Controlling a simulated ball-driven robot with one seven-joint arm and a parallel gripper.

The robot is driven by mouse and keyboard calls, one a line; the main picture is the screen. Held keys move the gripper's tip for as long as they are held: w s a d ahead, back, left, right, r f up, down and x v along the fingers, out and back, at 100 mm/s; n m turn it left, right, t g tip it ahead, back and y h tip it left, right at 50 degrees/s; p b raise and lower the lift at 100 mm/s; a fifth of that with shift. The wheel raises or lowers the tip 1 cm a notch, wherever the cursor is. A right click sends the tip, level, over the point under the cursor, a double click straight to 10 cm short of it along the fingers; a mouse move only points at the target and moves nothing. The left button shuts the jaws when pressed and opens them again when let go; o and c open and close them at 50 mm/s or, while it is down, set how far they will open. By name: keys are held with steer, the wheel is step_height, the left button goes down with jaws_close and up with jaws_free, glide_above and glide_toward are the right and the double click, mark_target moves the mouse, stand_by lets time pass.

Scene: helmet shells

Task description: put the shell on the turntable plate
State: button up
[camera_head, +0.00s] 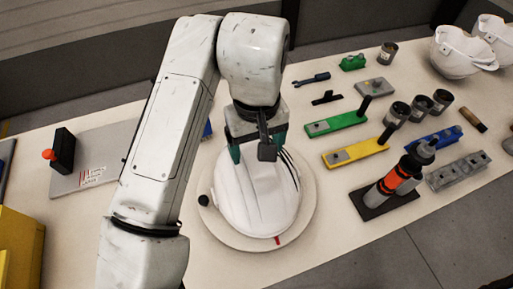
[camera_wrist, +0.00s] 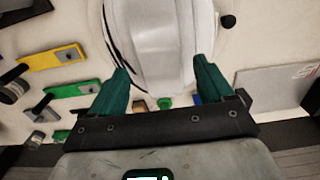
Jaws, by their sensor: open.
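The white helmet shell (camera_head: 255,200) with dark slots along one side rests on the round pale turntable plate (camera_head: 308,212), covering most of it. The plate has a red mark at its front edge and a dark knob at its left. My gripper (camera_head: 259,150) is open at the far end of the shell, with its green fingers pointing down. In the wrist view my gripper (camera_wrist: 161,70) has one finger on each side of the white shell (camera_wrist: 165,45). I cannot tell whether either finger touches it. The arm hides part of the shell's far end.
Green (camera_head: 336,123) and yellow (camera_head: 355,152) bars, dark cups and an orange-black bottle (camera_head: 394,180) stand to the right. More white shells (camera_head: 462,52) sit at the far right. A grey panel (camera_head: 95,160) with a red-knobbed black block (camera_head: 62,150) lies left.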

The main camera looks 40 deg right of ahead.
step_height(320, 180, up, 10)
steer(key=shift+p, duration=0.35)
steer(key=shift+c, duration=0.3)
stand_by(0.9)
